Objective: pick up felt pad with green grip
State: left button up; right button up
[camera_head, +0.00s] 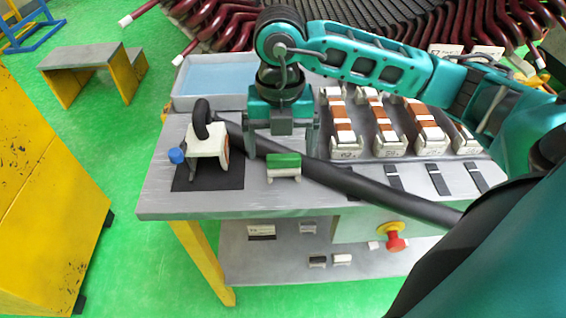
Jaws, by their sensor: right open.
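The felt pad with green grip (283,170) rests on the grey workbench near its front edge. It has a green top and a pale lower part. My right gripper (281,150) points straight down just above and behind the pad in the picture. Its two fingers are spread wide, one on each side, with nothing held between them. The exact height of the fingertips over the bench is hard to tell. My left gripper is not in view.
A black hose (380,195) runs across the bench close to the pad. A white block (208,147) stands on a black mat (198,184) at left. Several coil pieces (384,130) stand at right. A blue tray (215,80) lies behind. A red button (395,242) is in front.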

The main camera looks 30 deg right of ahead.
aim_at(283, 154)
jog(key=f, duration=0.5)
jog(key=shift+s+d+f, duration=0.1)
jog(key=shift+s+d, duration=0.05)
jog(key=shift+d, duration=0.05)
jog(key=c, duration=1.1)
